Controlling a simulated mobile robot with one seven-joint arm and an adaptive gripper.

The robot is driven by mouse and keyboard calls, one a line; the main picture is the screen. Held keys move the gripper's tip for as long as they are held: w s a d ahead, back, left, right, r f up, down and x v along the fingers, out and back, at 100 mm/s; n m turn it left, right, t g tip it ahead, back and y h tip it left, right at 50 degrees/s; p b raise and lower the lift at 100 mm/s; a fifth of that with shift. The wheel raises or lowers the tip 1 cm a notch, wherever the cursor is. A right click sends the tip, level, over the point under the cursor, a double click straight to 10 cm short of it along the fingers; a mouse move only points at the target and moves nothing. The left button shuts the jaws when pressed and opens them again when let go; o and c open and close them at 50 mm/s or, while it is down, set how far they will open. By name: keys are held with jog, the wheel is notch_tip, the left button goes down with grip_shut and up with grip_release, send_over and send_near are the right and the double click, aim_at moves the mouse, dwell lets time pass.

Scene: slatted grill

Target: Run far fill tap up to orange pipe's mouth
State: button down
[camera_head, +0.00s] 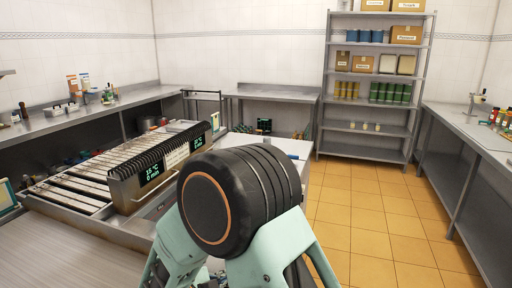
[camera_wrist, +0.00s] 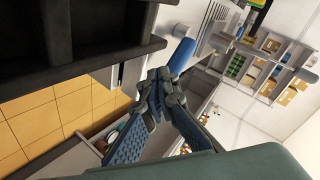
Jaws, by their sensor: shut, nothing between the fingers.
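My gripper (camera_wrist: 160,82) is shut and empty in the wrist view, its dark blue fingers meeting near the middle. A blue rounded piece (camera_wrist: 182,54) lies just beyond the fingertips; whether they touch it, and whether it is a fill tap, I cannot tell. The slatted grill (camera_head: 68,188) stands at the left in the head view, with a row of dark upright plates and small lit displays on its front. I cannot make out an orange pipe or its mouth in either view. In the head view my arm hides the gripper and part of the grill's right end.
A steel counter (camera_head: 60,124) runs behind the grill with jars and boxes on it. A shelf rack (camera_head: 370,131) stands at the back, and another counter (camera_head: 470,130) at the right. The orange tiled floor (camera_head: 375,215) between is clear. Dark slabs (camera_wrist: 50,50) fill the wrist view's upper left.

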jog(key=shift+r, duration=0.1)
jog(key=p+v, duration=0.3)
jog(key=v, duration=0.2)
jog(key=shift+s+a+r, duration=0.15)
jog(key=shift+s+r, duration=0.05)
jog(key=shift+s, duration=0.15)
